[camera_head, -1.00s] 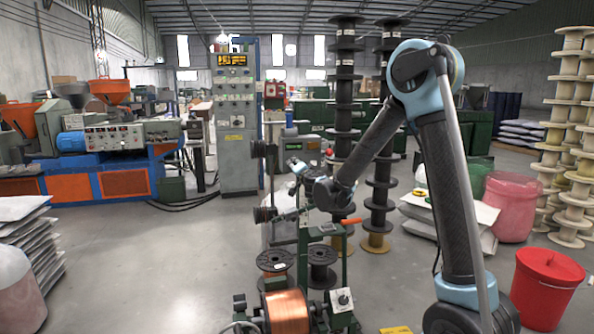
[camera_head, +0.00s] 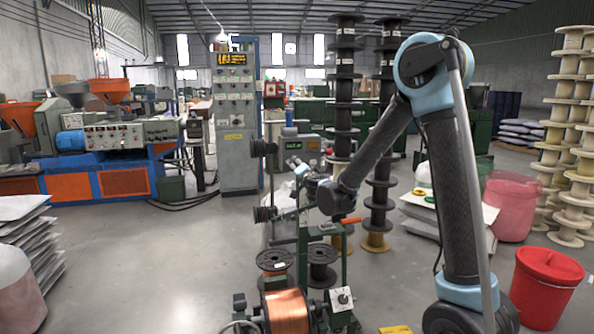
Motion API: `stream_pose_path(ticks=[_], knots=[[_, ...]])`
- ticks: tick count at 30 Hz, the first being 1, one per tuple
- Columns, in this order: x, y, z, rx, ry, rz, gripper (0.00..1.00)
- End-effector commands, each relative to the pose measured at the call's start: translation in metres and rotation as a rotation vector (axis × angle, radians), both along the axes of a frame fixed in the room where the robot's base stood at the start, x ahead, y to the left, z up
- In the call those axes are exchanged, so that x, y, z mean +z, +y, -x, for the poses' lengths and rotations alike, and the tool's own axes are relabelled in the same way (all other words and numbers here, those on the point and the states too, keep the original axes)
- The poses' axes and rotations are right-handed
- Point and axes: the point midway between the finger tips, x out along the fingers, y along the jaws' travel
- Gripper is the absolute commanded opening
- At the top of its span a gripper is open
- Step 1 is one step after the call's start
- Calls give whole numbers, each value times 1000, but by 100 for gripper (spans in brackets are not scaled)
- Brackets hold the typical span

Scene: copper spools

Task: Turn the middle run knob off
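A small control box with a dark knob on a white face (camera_head: 342,299) sits low on the green winding machine (camera_head: 312,232), right of the copper spool (camera_head: 287,312). A tall grey cabinet (camera_head: 237,120) with several small knobs stands farther back. I cannot tell which knob is the middle run knob, and no knob's setting can be read. My gripper (camera_head: 295,163) is at the end of my arm, above the winding machine and well above the low box. It is small, and its fingers cannot be made out clearly. No contact with a knob is visible.
Black spool stacks (camera_head: 345,100) stand behind my arm. A red bin (camera_head: 546,288) and pale spool stacks (camera_head: 574,140) are at the right. An orange and blue machine (camera_head: 100,160) is at the left. The floor (camera_head: 150,270) left of the winding machine is clear.

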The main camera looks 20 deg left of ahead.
Motion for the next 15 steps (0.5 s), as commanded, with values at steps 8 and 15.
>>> stream_pose_path(ticks=[8, 15], knots=[[-1, -28, 47, 2, 0, 0, 60], [-1, -43, 71, 2, 0, 0, 60]])
